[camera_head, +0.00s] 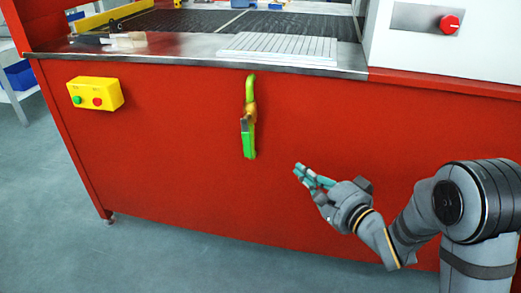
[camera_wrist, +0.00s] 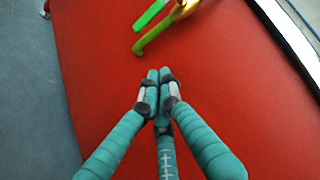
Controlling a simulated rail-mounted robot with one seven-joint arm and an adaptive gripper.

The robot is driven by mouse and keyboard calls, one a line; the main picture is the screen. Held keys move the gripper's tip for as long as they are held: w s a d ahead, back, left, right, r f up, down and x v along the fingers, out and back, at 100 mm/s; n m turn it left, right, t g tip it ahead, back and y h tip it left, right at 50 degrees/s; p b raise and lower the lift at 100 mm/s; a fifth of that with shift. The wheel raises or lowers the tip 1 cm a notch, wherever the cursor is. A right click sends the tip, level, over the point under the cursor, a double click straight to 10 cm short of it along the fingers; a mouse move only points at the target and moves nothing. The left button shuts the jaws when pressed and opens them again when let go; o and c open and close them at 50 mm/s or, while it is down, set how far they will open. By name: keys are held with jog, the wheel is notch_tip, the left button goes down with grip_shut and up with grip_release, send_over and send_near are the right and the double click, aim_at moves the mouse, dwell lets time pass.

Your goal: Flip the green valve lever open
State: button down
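The valve is mounted on the red front panel, with a brass body (camera_head: 249,112). Its bright green lever (camera_head: 249,143) hangs down below the body. A yellow-green bent pipe (camera_head: 250,86) rises above it. In the wrist view the lever (camera_wrist: 150,15) shows at the top edge, partly cut off, beside the pipe (camera_wrist: 157,32) and the brass body (camera_wrist: 184,10). My gripper (camera_head: 299,170) is to the right of and slightly below the lever, apart from it. Its teal fingers (camera_wrist: 158,75) are together at the tips, with nothing visible between them.
A yellow box (camera_head: 95,93) with a green and a red button is on the panel's left. A metal counter edge (camera_head: 190,57) runs above the valve, with a white slatted mat (camera_head: 278,47) on it. A red knob (camera_head: 449,23) is at the upper right. The panel around the valve is clear.

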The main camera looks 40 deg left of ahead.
aim_at(248, 135)
jog(key=w+a, duration=0.1)
jog(key=a, duration=1.2)
jog(key=shift+a+r+y, duration=0.25)
jog(key=shift+y, duration=0.15)
jog(key=shift+w, duration=0.1)
jog(key=shift+f, duration=0.1)
jog(key=shift+s+a+f+m+y+b, duration=0.1)
jog(key=shift+s+a+m+y+b, duration=0.2)
jog(key=shift+b, duration=1.05)
jog(key=shift+s+a+m+y+b, duration=0.1)
jog(key=shift+a+b, duration=0.3)
jog(key=shift+b, duration=0.9)
